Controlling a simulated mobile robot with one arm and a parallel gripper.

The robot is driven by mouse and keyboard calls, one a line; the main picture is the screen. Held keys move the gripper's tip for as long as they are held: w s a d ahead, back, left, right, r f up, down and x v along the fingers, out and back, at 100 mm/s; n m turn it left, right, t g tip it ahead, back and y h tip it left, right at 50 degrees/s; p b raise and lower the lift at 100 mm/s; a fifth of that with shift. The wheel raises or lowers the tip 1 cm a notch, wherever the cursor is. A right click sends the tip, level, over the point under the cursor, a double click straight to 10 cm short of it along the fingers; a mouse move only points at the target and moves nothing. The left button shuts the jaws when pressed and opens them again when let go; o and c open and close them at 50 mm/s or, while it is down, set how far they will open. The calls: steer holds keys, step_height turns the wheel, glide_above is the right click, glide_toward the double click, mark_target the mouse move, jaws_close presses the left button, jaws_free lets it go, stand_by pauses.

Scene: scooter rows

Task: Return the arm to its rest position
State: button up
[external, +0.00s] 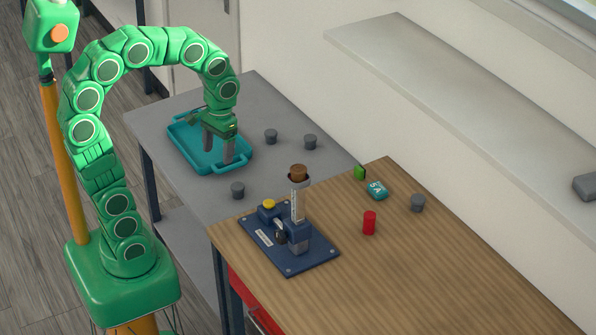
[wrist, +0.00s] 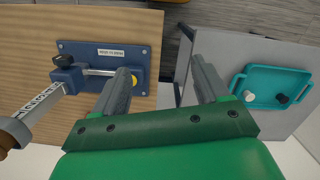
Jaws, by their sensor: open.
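My green arm arches from its base at the left of the external view. My gripper (external: 218,157) points down with its two grey fingers apart and nothing between them. In the external view it overlaps the teal tray (external: 179,130) on the grey table, and how high above the tray it is I cannot tell. In the wrist view my gripper (wrist: 160,66) is also open and empty, and the teal tray (wrist: 303,79) lies to its right. A dark piece (wrist: 282,99) and a white piece (wrist: 249,96) lie in the tray.
A blue fixture (external: 262,245) with an upright brown-topped lever (external: 298,172) stands on the wooden table. Several grey cylinders, including one (external: 238,190), stand around. A red cylinder (external: 369,222), teal block (external: 377,190) and green block (external: 360,172) are further right. A wall shelf (external: 450,85) is above.

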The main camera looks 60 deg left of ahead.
steer(key=s+f+m, duration=0.3)
steer(key=s+f, duration=0.1)
steer(key=s, duration=0.9)
steer(key=shift+s, duration=0.35)
steer(key=shift+a, duration=0.1)
